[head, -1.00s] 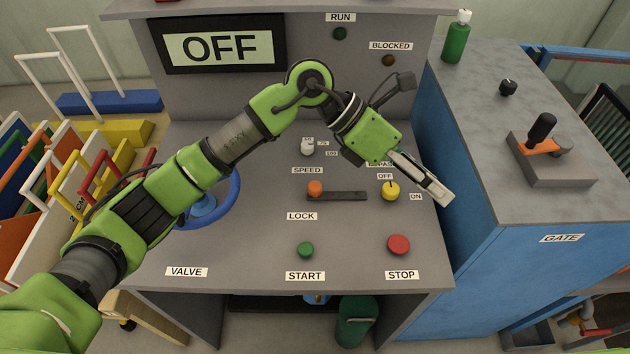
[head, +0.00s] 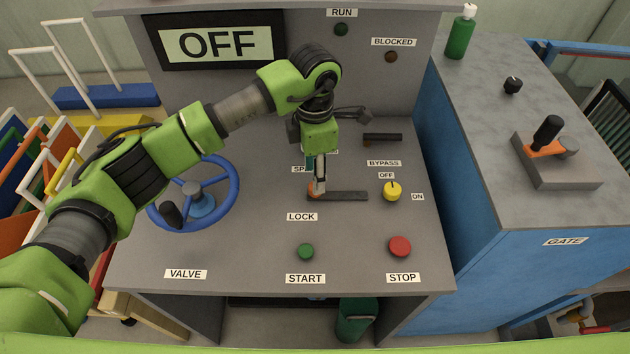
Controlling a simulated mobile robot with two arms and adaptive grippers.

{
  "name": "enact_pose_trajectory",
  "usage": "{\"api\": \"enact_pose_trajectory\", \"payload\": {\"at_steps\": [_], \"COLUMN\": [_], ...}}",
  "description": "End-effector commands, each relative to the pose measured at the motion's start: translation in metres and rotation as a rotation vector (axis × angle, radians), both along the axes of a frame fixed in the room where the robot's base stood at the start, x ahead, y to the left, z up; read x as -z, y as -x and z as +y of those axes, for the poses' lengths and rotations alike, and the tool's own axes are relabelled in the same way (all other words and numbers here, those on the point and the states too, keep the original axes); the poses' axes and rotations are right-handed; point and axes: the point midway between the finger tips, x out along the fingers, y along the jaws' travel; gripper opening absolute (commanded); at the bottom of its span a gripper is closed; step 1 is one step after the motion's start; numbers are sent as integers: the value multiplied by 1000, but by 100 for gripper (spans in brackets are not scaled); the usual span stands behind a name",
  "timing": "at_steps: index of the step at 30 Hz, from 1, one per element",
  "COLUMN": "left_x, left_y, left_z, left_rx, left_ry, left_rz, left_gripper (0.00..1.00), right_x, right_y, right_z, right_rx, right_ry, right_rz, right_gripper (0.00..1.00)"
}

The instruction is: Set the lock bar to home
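The lock bar is a dark slot strip (head: 345,196) on the console with an orange knob (head: 313,189) at its left end, above the LOCK label (head: 302,216). My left gripper (head: 317,190) points down at the orange knob, its fingertips at or just over it. The fingers partly hide the knob, and I cannot tell whether they grip it. My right gripper is not in view.
To the right of the slot is a yellow bypass knob (head: 392,191). Below are a green START button (head: 306,251) and a red STOP button (head: 400,246). A blue valve wheel (head: 233,195) is at left. The display (head: 217,44) reads OFF.

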Motion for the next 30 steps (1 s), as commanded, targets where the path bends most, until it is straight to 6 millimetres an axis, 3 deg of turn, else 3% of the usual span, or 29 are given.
{"api": "enact_pose_trajectory", "payload": {"at_steps": [9, 21, 26, 30], "left_x": [46, 55, 55, 55], "left_y": [1, 0, 0, 0], "left_z": [-1, -1, -1, -2], "left_rx": [2, 1, 1, 2], "left_ry": [1, 1, 2, 2], "left_rz": [2, 0, -1, -1], "left_gripper": [39, 39, 0, 0], "right_x": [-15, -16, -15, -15], "right_y": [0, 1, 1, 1], "right_z": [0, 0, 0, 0], "right_rx": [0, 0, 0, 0], "right_ry": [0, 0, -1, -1], "right_rz": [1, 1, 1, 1], "right_gripper": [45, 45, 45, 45]}}
